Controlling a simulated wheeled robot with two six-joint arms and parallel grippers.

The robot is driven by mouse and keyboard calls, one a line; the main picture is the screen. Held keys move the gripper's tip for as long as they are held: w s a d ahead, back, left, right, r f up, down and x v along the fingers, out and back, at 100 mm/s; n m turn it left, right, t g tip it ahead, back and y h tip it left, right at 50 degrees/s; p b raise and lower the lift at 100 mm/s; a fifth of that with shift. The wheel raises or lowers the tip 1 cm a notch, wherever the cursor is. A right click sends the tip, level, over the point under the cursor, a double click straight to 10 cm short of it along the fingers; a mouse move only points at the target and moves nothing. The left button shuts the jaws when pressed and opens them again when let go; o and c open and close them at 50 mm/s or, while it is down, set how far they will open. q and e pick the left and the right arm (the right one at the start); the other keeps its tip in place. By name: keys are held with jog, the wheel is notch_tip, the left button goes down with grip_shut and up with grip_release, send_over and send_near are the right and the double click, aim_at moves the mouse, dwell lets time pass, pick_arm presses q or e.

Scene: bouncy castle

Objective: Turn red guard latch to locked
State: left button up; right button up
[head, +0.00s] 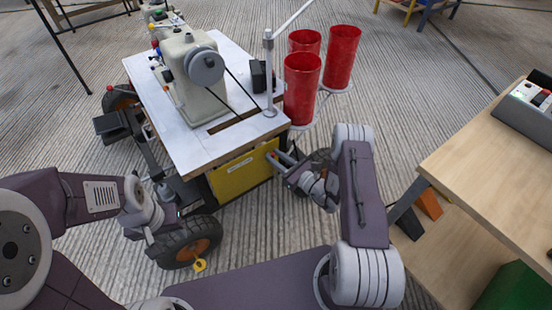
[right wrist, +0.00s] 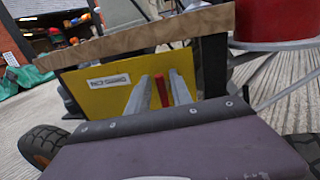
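The red guard latch (right wrist: 162,91) is a narrow red bar on the yellow guard panel (right wrist: 112,88), seen upright in the right wrist view. My right gripper (right wrist: 166,85) is open, with one finger on each side of the latch. A narrow gap shows beside the latch; I cannot tell whether either finger touches it.
The panel is under the top of a wheeled cart (head: 165,135) carrying a sewing machine (head: 193,75). Red cups (head: 301,85) stand on its right side. A wheel (head: 188,242) is below my left gripper. A wooden table (head: 480,165) is at the right.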

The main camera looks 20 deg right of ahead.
grip_shut()
jog(key=shift+a+r+n+p, duration=0.15)
jog(key=shift+r+n+p, duration=0.05)
jog(key=shift+n+p, duration=0.8)
jog(key=n+p, duration=0.3)
jog(key=shift+s+a+g+h+p, duration=0.2)
jog(key=shift+a+g+h+p, duration=0.1)
jog(key=shift+a+h, duration=0.1)
jog(key=shift+a+f+n+p, duration=0.15)
jog(key=shift+n+p, duration=1.05)
jog(key=n+p, duration=0.1)
jog(key=n+h+p, duration=0.1)
jog(key=n, duration=0.1)
jog(key=n+p, duration=0.1)
jog(key=p, duration=0.1)
jog(key=shift+s+a+f+n+h, duration=0.2)
jog(key=shift+a+f+n+h, duration=0.1)
jog(key=shift+a+f+h, duration=0.1)
jog(key=shift+f+n+h+p, duration=0.3)
jog(key=shift+n+p, duration=0.35)
jog(key=shift+n, duration=0.25)
jog(key=shift+f+n+h+p, duration=0.25)
jog(key=shift+n+p, duration=0.35)
jog(key=shift+n, duration=0.3)
